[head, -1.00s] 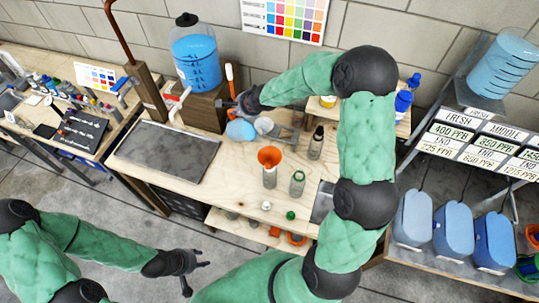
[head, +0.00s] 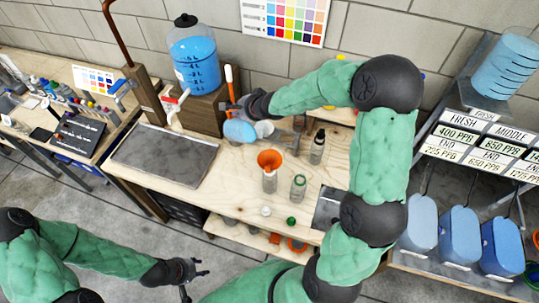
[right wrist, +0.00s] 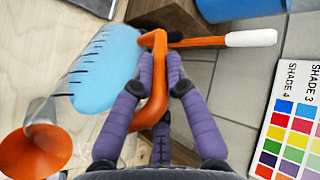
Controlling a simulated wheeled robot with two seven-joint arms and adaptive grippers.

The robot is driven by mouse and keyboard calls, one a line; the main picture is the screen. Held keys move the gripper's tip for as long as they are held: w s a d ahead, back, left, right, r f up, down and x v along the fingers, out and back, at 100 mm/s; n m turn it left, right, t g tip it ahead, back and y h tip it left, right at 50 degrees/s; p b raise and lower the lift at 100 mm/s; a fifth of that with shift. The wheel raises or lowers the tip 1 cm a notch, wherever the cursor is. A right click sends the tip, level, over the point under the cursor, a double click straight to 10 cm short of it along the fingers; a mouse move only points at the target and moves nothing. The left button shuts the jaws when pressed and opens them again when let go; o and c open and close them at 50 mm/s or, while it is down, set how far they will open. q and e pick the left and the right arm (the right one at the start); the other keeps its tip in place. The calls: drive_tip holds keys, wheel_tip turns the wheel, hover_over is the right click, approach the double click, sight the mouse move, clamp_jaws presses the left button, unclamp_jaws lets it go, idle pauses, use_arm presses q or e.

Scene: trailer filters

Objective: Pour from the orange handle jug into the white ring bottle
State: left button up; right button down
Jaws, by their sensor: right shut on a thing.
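My right gripper (head: 236,108) is shut on the orange handle (right wrist: 158,85) of a clear jug holding blue liquid. The jug (head: 240,131) is above the wooden bench, behind and left of a clear bottle (head: 269,182) with an orange funnel (head: 270,159) in its mouth. The funnel also shows at the lower left of the right wrist view (right wrist: 32,152). The jug's mouth and exact tilt are unclear; no stream shows. A second clear bottle (head: 298,187) with a green ring stands to the right. No white ring can be made out. My left gripper (head: 188,270) is empty and open, away from the bench.
A white cap (head: 265,211) and green cap (head: 291,221) lie in front of the bottles. A dark-capped bottle (head: 317,147) stands behind. A grey tray (head: 165,153) is on the left, and a blue water tank (head: 194,60) stands behind.

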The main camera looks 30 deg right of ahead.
drive_tip(key=shift+s+d+r, duration=0.1)
drive_tip(key=shift+s+r, duration=0.15)
drive_tip(key=shift+r, duration=0.05)
drive_tip(key=shift+b, duration=0.35)
drive_tip(key=shift+w, duration=0.15)
drive_tip(key=shift+r, duration=0.1)
drive_tip(key=shift+s+r+t+b, duration=0.1)
drive_tip(key=shift+s+t+b, duration=0.2)
drive_tip(key=shift+b, duration=0.05)
drive_tip(key=shift+w, duration=0.15)
drive_tip(key=shift+s+r+b, duration=0.15)
drive_tip(key=shift+s+b, duration=0.1)
drive_tip(key=shift+b, duration=0.05)
